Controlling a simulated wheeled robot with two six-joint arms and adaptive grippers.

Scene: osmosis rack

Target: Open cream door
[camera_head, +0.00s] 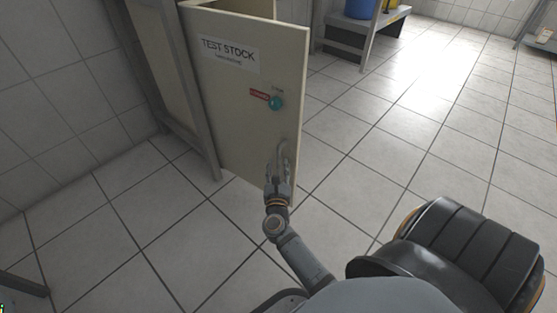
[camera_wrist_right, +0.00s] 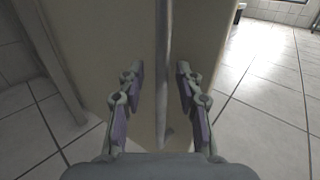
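My right gripper (camera_head: 278,172) is at the handle. In the right wrist view, the handle (camera_wrist_right: 162,70) runs upright between the two spread fingers, with gaps on both sides. The right gripper (camera_wrist_right: 160,88) is open around the handle and not closed on it. My left gripper is not in view.
A grey metal frame post (camera_head: 195,95) stands left of the door. A dark step bench (camera_head: 350,40) with a blue container (camera_head: 360,8) is at the back. Tiled floor (camera_head: 420,130) is clear to the right. A tiled wall (camera_head: 60,90) is at the left.

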